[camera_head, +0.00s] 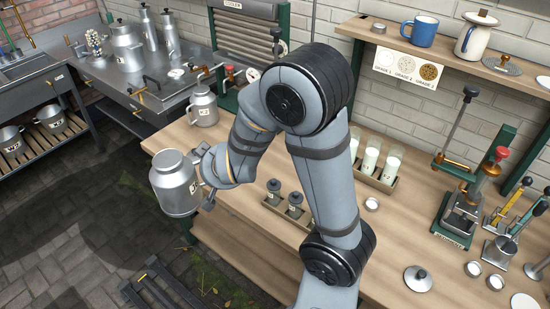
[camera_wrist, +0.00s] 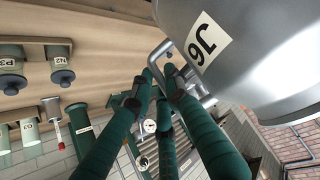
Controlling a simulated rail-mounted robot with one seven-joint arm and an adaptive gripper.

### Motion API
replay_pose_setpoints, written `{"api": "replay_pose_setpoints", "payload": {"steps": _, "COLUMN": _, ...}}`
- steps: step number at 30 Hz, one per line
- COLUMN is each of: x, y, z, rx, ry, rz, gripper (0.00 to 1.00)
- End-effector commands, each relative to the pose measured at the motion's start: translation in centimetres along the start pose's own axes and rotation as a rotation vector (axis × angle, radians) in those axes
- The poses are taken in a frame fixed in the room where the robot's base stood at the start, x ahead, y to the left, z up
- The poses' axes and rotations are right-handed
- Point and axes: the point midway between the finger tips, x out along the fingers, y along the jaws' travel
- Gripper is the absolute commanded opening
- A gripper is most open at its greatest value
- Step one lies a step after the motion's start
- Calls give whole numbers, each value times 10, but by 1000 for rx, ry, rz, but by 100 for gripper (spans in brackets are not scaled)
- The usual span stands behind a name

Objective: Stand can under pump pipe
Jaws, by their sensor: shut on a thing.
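A grey metal can (camera_head: 174,188) with a lid hangs in the air past the left front edge of the wooden bench, roughly upright. In the wrist view the can (camera_wrist: 235,50) fills the upper right, with a white label that seems to read "J6". My gripper (camera_head: 207,178) is at the right side of the can. In the wrist view my green fingers (camera_wrist: 158,88) are closed at the can's wire side handle (camera_wrist: 157,62). I cannot tell for sure which fitting is the pump pipe; a red-knobbed valve with a gauge (camera_head: 252,74) stands at the back of the bench.
Another grey can (camera_head: 203,106) stands on the wooden bench (camera_head: 258,235) at the back left. Two small dark-lidded jars (camera_head: 295,204) and a rack of white bottles (camera_head: 391,166) stand mid-bench. A metal counter (camera_head: 165,98) holds several cans. A green press (camera_head: 462,212) is at right.

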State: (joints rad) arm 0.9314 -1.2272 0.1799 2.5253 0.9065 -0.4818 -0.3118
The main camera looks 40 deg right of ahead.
Motion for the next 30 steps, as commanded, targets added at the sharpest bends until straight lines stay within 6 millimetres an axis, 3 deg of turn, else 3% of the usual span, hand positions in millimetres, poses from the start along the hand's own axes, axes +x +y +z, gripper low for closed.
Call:
{"api": "replay_pose_setpoints", "payload": {"steps": 3, "x": 38, "y": 23, "z": -3, "rx": 81, "ry": 7, "rz": 78, "gripper": 0}}
{"api": "replay_pose_setpoints", "payload": {"steps": 12, "x": 105, "y": 93, "z": -8, "rx": 294, "ry": 10, "rz": 288, "gripper": 0}}
{"api": "replay_pose_setpoints", "payload": {"steps": 21, "x": 144, "y": 168, "z": -1, "rx": 477, "ry": 13, "rz": 470, "gripper": 0}}
{"api": "replay_pose_setpoints", "payload": {"steps": 30, "x": 164, "y": 248, "z": 14, "rx": 640, "ry": 15, "rz": 632, "gripper": 0}}
